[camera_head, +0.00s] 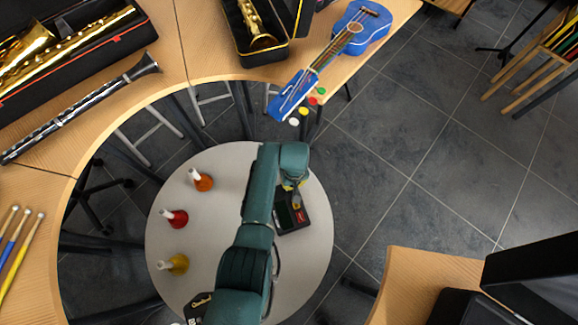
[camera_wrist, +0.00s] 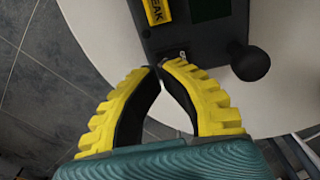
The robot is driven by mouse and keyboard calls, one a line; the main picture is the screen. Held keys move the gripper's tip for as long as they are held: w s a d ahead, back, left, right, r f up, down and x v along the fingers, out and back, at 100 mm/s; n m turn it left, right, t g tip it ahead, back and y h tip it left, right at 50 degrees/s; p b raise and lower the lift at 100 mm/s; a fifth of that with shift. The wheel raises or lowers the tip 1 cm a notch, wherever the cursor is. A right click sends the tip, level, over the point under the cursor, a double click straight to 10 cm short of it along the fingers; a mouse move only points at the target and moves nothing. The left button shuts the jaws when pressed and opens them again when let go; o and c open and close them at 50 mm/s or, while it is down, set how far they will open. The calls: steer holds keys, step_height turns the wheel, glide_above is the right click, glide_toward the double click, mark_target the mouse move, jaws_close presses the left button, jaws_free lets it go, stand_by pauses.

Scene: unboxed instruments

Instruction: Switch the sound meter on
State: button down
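The sound meter (camera_head: 292,222), a dark boxy device, lies on the right part of the round pale table (camera_head: 215,165). My arm partly covers it in the head view. In the wrist view, part of the meter (camera_wrist: 211,46) shows at the top, with a yellow label reading "PEAK", a dark green panel and a round black knob (camera_wrist: 250,64). My gripper (camera_wrist: 160,67) has yellow-backed fingers with their tips together and nothing visible between them. The tips are at the meter's near edge, beside a small white marking partly hidden by a finger. I cannot tell whether they touch it.
Orange (camera_head: 203,183), red (camera_head: 176,218) and yellow (camera_head: 177,264) bells stand on the table's left side. A small dark object (camera_head: 197,306) is partly hidden by my arm. A curved wooden desk (camera_head: 165,92) with instruments surrounds the table's left and back.

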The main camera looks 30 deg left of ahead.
steer(key=shift+f+b, duration=1.3)
steer(key=shift+f, duration=0.15)
stand_by(0.5)
step_height(320, 180, up, 7)
steer(key=p, duration=0.7)
steer(key=shift+r, duration=0.1)
stand_by(0.3)
